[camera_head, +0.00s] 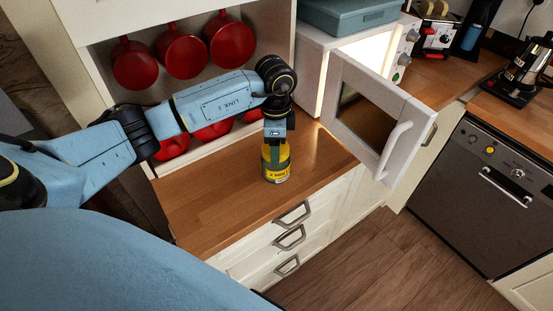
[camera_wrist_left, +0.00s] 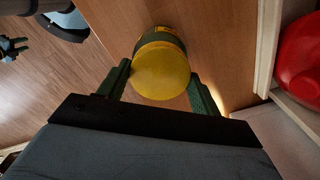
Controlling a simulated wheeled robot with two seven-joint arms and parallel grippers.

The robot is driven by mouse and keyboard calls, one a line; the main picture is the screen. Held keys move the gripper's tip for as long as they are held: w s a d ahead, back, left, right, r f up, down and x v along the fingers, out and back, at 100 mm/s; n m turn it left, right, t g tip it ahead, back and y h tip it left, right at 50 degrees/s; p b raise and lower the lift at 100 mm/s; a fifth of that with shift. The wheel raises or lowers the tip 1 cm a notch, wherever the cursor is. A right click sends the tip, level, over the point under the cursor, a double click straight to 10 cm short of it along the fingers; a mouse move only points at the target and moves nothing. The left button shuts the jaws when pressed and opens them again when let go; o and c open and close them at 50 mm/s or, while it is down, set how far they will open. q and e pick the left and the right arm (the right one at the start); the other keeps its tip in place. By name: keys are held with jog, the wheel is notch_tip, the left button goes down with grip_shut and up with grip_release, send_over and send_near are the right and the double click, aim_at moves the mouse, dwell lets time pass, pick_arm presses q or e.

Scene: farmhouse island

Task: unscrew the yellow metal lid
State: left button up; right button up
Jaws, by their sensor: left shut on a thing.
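A jar (camera_head: 276,172) with a yellow and dark green label stands upright on the wooden counter, in the middle of the head view. Its yellow metal lid (camera_wrist_left: 160,74) faces my left wrist camera, and the lid is mostly covered by the gripper in the head view. My left gripper (camera_head: 276,143) comes down on the jar from above. In the left wrist view its two dark green fingers (camera_wrist_left: 160,88) stand on either side of the lid, and it is shut on the lid.
The wooden counter (camera_head: 215,195) is clear around the jar. A microwave with its door (camera_head: 372,118) open stands to the right of the jar. Red pots (camera_head: 181,53) hang in the shelf behind my left arm. Drawers (camera_head: 290,238) are below the counter.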

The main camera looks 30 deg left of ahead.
dwell(0.5)
dwell(0.4)
pick_arm(q)
jog(key=n, duration=0.4)
jog(key=shift+d, duration=0.1)
jog(key=shift+w+r+n, duration=0.1)
jog(key=shift+n, duration=1.3)
jog(key=shift+r, duration=0.1)
dwell(0.8)
